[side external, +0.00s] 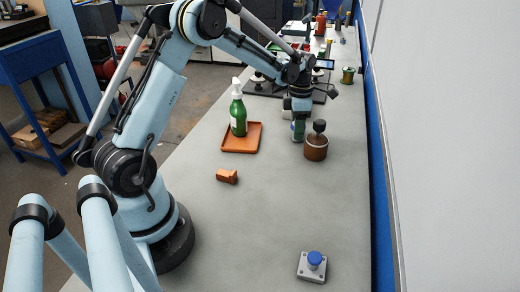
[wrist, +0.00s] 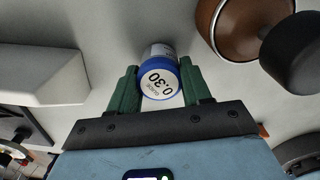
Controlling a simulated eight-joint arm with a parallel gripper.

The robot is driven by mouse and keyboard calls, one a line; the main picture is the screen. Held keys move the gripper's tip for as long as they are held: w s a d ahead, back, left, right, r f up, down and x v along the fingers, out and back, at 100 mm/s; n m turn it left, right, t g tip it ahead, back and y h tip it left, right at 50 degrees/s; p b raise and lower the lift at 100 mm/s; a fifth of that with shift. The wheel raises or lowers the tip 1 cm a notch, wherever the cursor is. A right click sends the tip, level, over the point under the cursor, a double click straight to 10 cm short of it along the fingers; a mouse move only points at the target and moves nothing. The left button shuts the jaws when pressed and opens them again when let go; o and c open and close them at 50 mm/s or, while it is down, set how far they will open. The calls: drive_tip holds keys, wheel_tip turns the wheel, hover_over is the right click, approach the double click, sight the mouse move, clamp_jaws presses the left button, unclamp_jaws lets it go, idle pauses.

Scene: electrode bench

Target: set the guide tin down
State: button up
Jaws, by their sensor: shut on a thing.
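The guide tin (wrist: 160,82) is a small white tin with a blue rim; its top reads "GUIDE 0.30". In the wrist view it sits between the two green fingers of my gripper (wrist: 160,92), which are shut on it. In the side external view my gripper (side external: 298,130) points down at the bench, just left of a brown pot. The tin is mostly hidden by the fingers there. I cannot tell whether its base touches the bench.
The brown pot (side external: 316,151) with a black knob (side external: 319,126) stands close at right. A green spray bottle (side external: 238,113) stands on an orange tray (side external: 229,150) at left. A brown block (side external: 227,176) and a blue-button box (side external: 312,265) lie nearer. The bench (side external: 275,215) between is clear.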

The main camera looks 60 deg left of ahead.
drive_tip(key=r, duration=1)
drive_tip(key=shift+s, duration=0.2)
drive_tip(key=s+d+r+n, duration=0.2)
drive_tip(key=s+r+n, duration=0.1)
drive_tip(key=s, duration=0.6)
drive_tip(key=s+d+r+n, duration=0.2)
drive_tip(key=s+r, duration=0.1)
drive_tip(key=s, duration=0.5)
drive_tip(key=s+d+f+n, duration=0.3)
drive_tip(key=s+f+n, duration=0.15)
drive_tip(key=s, duration=0.75)
drive_tip(key=shift+m, duration=0.25)
drive_tip(key=s+a+f, duration=0.1)
drive_tip(key=a+f, duration=0.1)
drive_tip(key=a, duration=0.1)
drive_tip(key=s+a+f, duration=0.2)
drive_tip(key=a, duration=0.1)
drive_tip(key=s+a+f, duration=0.1)
drive_tip(key=a+f, duration=0.2)
drive_tip(key=shift+s+a+f, duration=0.1)
drive_tip(key=shift+s+a, duration=0.2)
drive_tip(key=shift+a, duration=0.05)
drive_tip(key=shift+f, duration=2)
drive_tip(key=shift+f, duration=0.1)
drive_tip(key=o, duration=1.2)
drive_tip(key=shift+o, duration=0.2)
